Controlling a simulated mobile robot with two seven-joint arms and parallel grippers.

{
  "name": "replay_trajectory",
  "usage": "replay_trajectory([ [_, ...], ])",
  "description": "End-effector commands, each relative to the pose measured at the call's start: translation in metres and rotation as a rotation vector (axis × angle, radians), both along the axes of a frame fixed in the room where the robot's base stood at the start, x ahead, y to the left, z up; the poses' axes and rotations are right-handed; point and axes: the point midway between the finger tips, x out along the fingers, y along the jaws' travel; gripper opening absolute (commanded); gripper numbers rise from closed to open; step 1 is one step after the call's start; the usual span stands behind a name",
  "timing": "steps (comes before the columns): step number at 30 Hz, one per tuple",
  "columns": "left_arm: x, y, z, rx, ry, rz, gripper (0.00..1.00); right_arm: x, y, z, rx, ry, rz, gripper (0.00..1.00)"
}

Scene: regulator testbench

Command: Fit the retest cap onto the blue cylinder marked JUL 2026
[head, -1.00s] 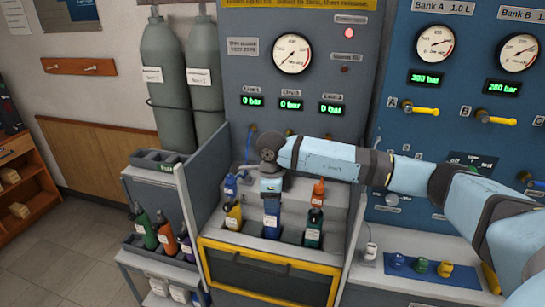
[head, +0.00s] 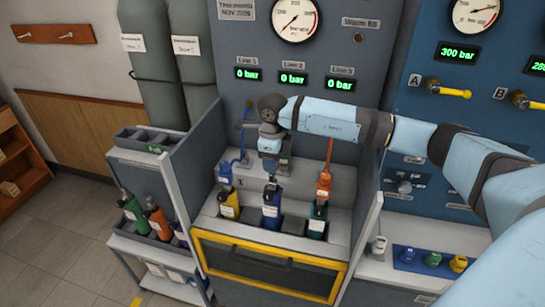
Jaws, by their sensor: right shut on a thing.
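A blue cylinder (head: 271,208) with a white label stands upright in the middle of the bench rack, between a yellow cylinder (head: 228,204) and a dark teal cylinder (head: 317,221). Its label is too small to read. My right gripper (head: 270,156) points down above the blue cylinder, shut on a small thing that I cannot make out. There is a gap between the gripper and the cylinder top. Blue, green and yellow cap-like pieces (head: 433,259) stand on the side shelf at right; I cannot tell which is the retest cap. My left gripper is not in view.
A blue connector (head: 225,172) and an orange connector (head: 324,185) hang from hoses above the outer cylinders. Side panels (head: 368,235) close in the bench. A trolley (head: 150,257) at left holds several bottles and a divided tray (head: 127,144).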

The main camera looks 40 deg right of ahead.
Motion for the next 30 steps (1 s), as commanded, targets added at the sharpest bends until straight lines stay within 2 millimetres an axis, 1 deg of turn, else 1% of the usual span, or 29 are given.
replay_trajectory([
  [1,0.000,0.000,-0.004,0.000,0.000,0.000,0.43,0.000,0.000,-0.006,-0.001,0.001,0.000,0.19],
  [5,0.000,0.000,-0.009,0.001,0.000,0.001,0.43,0.000,0.000,-0.016,0.000,0.001,0.000,0.19],
  [7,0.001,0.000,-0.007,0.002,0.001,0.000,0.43,0.000,0.000,-0.012,0.000,0.000,0.000,0.19],
  [18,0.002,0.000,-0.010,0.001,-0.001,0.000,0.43,0.000,0.001,-0.012,0.000,0.000,0.000,0.19],
  [30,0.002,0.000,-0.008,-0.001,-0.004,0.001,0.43,0.000,0.001,-0.012,0.000,0.000,0.000,0.19],
])
